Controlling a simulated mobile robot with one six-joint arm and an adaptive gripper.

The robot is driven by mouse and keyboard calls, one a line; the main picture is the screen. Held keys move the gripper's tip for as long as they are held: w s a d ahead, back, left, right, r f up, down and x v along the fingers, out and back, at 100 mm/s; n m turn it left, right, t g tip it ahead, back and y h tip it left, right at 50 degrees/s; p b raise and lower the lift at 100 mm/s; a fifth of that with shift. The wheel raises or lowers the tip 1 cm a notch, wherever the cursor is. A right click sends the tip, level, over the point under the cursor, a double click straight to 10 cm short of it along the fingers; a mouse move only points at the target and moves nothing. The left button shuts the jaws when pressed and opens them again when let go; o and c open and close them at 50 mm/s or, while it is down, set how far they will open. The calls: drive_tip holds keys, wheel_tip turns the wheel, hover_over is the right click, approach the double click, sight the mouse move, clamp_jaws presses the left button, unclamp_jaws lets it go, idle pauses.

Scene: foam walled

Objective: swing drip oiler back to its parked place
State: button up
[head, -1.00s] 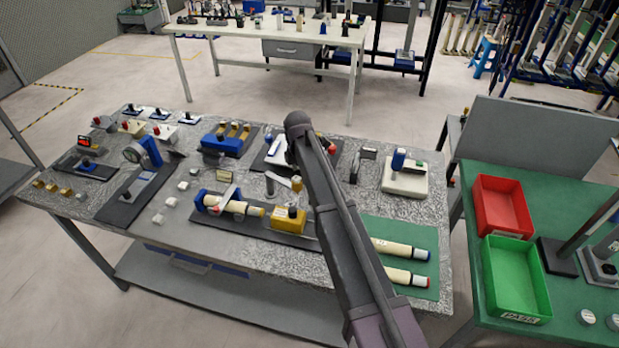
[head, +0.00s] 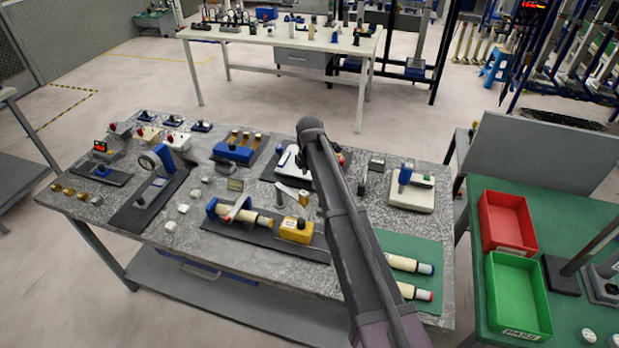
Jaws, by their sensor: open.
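What looks like the drip oiler is a small grey post with a side arm (head: 286,190) on the speckled bench (head: 240,285), left of my dark arm. A small tan piece is at the arm's right end, just behind a yellow block (head: 296,230). The oiler is small here, and I cannot tell its exact swing angle or any marked parked place. My arm rises from the bottom right across the bench and hides part of it. My gripper does not show; the arm's links seem to cover it.
A cream cylinder in a blue holder (head: 245,214) lies left of the yellow block. A blue-handled device (head: 409,185) stands at the right on a pale base. A dial gauge stand (head: 155,175) is at the left. Red (head: 505,222) and green (head: 520,290) bins sit on the right table.

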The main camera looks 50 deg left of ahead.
wheel_tip(320, 180, up, 12)
drive_tip(key=p, duration=1.1)
idle(0.9)
drive_tip(key=shift+f, duration=0.1)
drive_tip(key=shift+s+f, duration=0.15)
drive_tip(key=c, duration=0.7)
drive_tip(key=shift+s+f, duration=0.25)
drive_tip(key=shift+s, duration=0.05)
drive_tip(key=c, duration=0.3)
drive_tip(key=s+f+t+b, duration=0.1)
drive_tip(key=s+b, duration=0.1)
drive_tip(key=s+f+t+b, duration=0.1)
drive_tip(key=s+f+b, duration=0.1)
drive_tip(key=s, duration=0.1)
drive_tip(key=s+f+t+h+b, duration=0.1)
drive_tip(key=s+f+b, duration=0.1)
drive_tip(key=s+b, duration=0.1)
drive_tip(key=shift+f+n+t, duration=0.2)
drive_tip(key=shift+n+t, duration=0.1)
drive_tip(key=shift+t, duration=0.1)
clamp_jaws()
drive_tip(key=s+f+t+b, duration=0.2)
drive_tip(key=s+t+b, duration=0.3)
drive_tip(key=s, duration=0.5)
drive_tip(key=shift+d+f+n+b, duration=0.15)
drive_tip(key=shift+f+n+b, duration=0.15)
drive_tip(key=shift+b, duration=0.55)
